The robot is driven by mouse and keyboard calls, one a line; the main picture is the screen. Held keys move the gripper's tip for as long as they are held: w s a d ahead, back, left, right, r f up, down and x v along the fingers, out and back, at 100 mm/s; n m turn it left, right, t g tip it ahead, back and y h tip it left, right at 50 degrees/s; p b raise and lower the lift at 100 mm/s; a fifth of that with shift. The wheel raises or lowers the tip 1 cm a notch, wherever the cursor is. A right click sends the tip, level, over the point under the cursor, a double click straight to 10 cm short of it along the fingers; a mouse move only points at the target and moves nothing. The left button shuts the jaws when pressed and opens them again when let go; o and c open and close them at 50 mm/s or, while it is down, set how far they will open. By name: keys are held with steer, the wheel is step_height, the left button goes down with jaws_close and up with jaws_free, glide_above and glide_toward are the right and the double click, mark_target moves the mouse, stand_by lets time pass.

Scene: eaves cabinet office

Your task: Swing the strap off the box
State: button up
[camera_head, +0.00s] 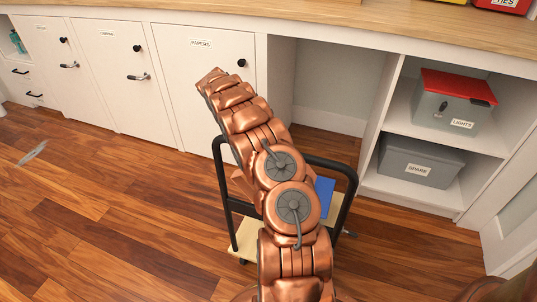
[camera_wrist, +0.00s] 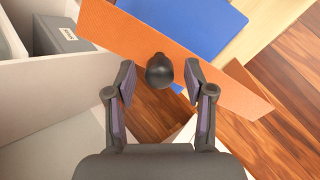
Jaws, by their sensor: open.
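A flat orange bar (camera_wrist: 215,85), apparently the strap, runs diagonally through the wrist view and passes in front of a flat blue piece (camera_wrist: 190,22). A dark round knob (camera_wrist: 159,71) stands on or just before the bar. My gripper (camera_wrist: 159,80) is open, with one finger on each side of the knob and visible gaps to it. The blue piece (camera_head: 324,190) also shows on the cart in the head view. I cannot tell whether it is the box itself. In the head view, my copper arm hides the gripper and the bar.
A black-framed cart (camera_head: 348,182) with a pale wooden deck stands before an open cabinet bay. Shelves at the right hold a red-lidded LIGHTS box (camera_head: 440,108) and a grey SPARE box (camera_head: 418,161). Closed white cabinet doors line the left. The wooden floor (camera_head: 110,210) is mostly clear.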

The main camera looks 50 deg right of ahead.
steer(key=shift+v, duration=2.75)
